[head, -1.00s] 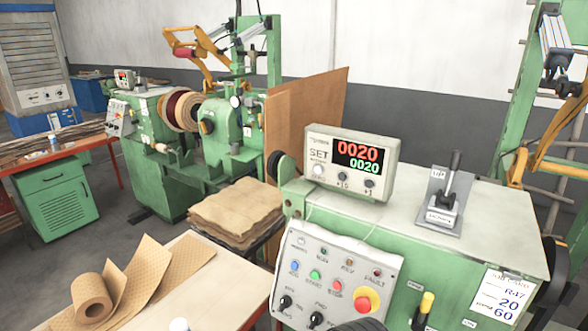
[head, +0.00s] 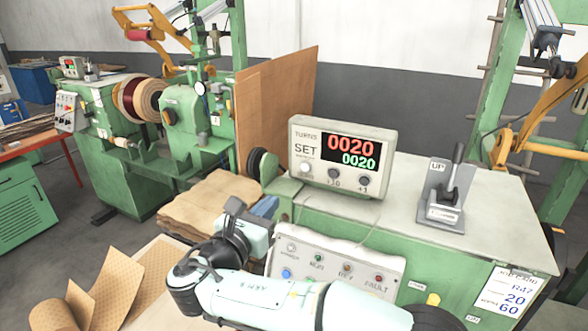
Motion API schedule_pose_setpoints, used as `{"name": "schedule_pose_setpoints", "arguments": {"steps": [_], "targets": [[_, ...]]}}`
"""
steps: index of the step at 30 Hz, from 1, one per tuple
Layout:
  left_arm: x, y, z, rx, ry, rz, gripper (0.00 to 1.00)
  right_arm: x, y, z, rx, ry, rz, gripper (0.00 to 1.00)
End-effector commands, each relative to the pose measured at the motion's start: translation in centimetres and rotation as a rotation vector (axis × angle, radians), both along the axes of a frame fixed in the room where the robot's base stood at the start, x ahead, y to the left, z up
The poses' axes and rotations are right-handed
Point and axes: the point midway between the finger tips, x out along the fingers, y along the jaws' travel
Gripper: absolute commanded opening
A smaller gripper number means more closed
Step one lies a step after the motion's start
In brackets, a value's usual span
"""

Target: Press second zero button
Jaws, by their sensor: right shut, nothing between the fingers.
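The near green machine carries a counter box (head: 345,128) marked SET, with a red 0020 above a green 0020. A white button (head: 305,168) sits at its lower left, its small label too blurred to read, beside two dark buttons. A second, smaller counter (head: 72,67) stands on the far green machine; its buttons are too small to tell. My right arm comes in from the bottom, and my right gripper (head: 236,207) is shut and empty, left of and below the counter box, apart from the white button. My left gripper is not in view.
My right forearm covers the lower part of the control panel (head: 330,262). A lever block marked UP (head: 440,205) stands on the machine top, right of the counter. Brown sheets (head: 205,203) and a paper roll (head: 52,303) lie at left. A brown board (head: 280,105) stands behind.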

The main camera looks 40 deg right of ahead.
Motion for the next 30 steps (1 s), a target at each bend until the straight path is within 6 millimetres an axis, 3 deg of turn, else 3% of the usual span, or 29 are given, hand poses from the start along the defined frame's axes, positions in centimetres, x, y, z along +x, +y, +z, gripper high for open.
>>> {"name": "schedule_pose_setpoints", "arguments": {"steps": [14, 30], "targets": [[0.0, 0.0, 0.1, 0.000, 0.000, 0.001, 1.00, 0.2, -0.8, 0.3, -0.006, -0.004, -0.007, 0.00], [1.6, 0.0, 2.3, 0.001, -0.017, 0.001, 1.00, 5.0, -10.0, 0.5, -0.007, -0.004, -0.008, 0.00]]}}
